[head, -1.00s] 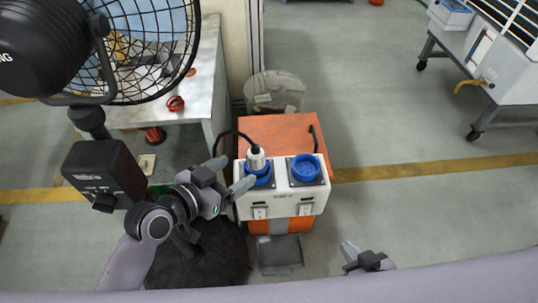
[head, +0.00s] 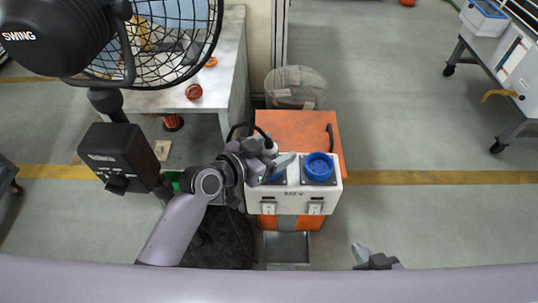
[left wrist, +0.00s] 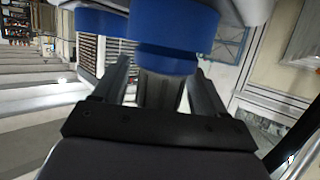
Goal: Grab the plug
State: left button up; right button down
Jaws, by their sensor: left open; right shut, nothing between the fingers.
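The plug, with a black cable, is mostly hidden behind my left gripper (head: 276,167) in the head view; it was a pale plug upright in the left blue socket of the white panel (head: 292,199). In the left wrist view the plug's grey body (left wrist: 160,92) stands between my left gripper's two fingers (left wrist: 160,78), below a blue collar (left wrist: 170,28). The left fingers are open, one on each side of the plug; contact cannot be told. My right gripper (head: 362,254) is shut and empty, low in the head view, away from the panel.
A second blue socket (head: 318,167) on the panel is uncovered. The orange box (head: 297,128) with black handles stands behind it. A black fan (head: 150,35) and a table (head: 232,80) are at upper left.

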pick_arm(q)
jog(key=shift+w+d+f, duration=0.1)
jog(key=shift+d, duration=0.05)
jog(key=c, duration=1.1)
